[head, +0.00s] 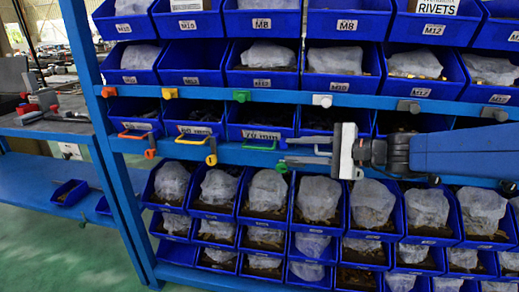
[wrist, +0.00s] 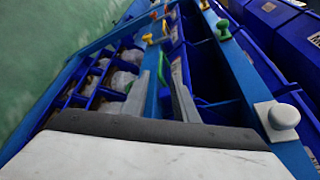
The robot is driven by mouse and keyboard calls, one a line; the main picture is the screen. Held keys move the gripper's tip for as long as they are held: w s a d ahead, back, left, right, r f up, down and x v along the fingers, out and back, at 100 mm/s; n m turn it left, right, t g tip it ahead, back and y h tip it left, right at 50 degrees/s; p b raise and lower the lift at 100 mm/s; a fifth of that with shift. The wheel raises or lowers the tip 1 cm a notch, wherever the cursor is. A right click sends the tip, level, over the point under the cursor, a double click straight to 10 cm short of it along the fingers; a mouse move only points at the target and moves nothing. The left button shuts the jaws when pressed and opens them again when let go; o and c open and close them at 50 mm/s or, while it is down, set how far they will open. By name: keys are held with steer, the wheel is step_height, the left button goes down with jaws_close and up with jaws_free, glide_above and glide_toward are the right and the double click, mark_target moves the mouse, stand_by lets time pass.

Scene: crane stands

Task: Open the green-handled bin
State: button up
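The green-handled bin (head: 262,131) is a blue bin in the middle row of the rack, with a labelled front. Its green handle (head: 261,145) sticks out from the front. The handle also shows in the wrist view (wrist: 162,70), near the far ends of my fingers. My gripper (head: 288,150) reaches in from the right. Its two fingers are apart and point left, with the tips just right of the handle. I see nothing held between them. Whether a finger touches the handle I cannot tell.
Matching knobs sit on the rails: a green knob (head: 242,95) above and another green knob (head: 281,167) below. An orange handle (head: 133,136) and a yellow handle (head: 191,140) are to the left. Filled bins (head: 266,213) stand below. Open floor (head: 70,245) lies at the lower left.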

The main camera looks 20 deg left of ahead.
mark_target(264, 149)
steer(key=x, duration=1.1)
steer(key=shift+a+f, duration=0.15)
steer(key=shift+a, duration=0.15)
jaws_close()
stand_by(1.0)
